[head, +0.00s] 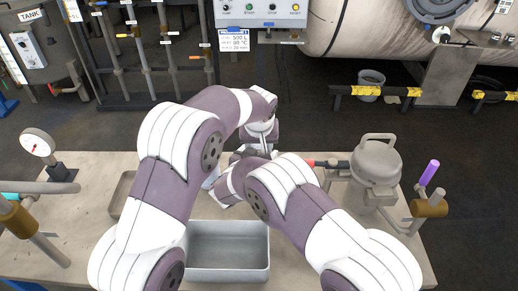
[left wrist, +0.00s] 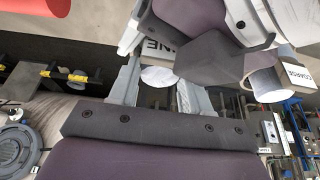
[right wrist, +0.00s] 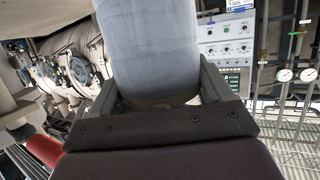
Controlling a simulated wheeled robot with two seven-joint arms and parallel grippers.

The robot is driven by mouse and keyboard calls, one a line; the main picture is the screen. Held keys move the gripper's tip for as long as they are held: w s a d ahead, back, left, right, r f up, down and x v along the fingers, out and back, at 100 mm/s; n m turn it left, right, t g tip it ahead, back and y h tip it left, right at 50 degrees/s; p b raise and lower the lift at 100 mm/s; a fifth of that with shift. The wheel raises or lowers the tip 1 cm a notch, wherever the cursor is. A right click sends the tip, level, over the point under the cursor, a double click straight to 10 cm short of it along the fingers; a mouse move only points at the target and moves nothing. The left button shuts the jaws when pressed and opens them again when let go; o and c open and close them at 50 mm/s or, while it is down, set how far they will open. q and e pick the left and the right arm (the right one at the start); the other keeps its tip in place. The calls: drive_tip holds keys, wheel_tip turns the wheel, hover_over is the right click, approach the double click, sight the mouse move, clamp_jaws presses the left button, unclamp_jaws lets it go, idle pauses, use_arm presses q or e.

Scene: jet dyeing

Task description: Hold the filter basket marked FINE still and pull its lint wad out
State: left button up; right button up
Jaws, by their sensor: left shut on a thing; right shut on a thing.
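My left gripper (head: 262,132) is over the middle of the table in the head view. In the left wrist view its fingers close on the filter basket marked FINE (left wrist: 160,48), whose tag is partly covered and reads only "NE". A pale round face (left wrist: 158,76) shows between those fingers. My right gripper (right wrist: 155,95) is shut on a thick grey-blue fuzzy cylinder, the lint wad (right wrist: 150,45), which fills the space between its fingers. In the head view my arms hide the basket, the wad and the right fingertips. I cannot tell how much of the wad is inside the basket.
A basket tagged COARSE (left wrist: 265,80) stands close by in the left wrist view. An empty grey tray (head: 228,272) lies at the table's front, with another shallow tray (head: 121,195) left. A lidded metal pot (head: 376,165) and a purple-topped valve (head: 429,190) stand at right, a gauge (head: 38,143) at left.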

sight(259, 148)
use_arm(q)
wheel_tip(259, 148, up, 10)
idle(0.3)
use_arm(e)
drive_tip(key=o, duration=1.1)
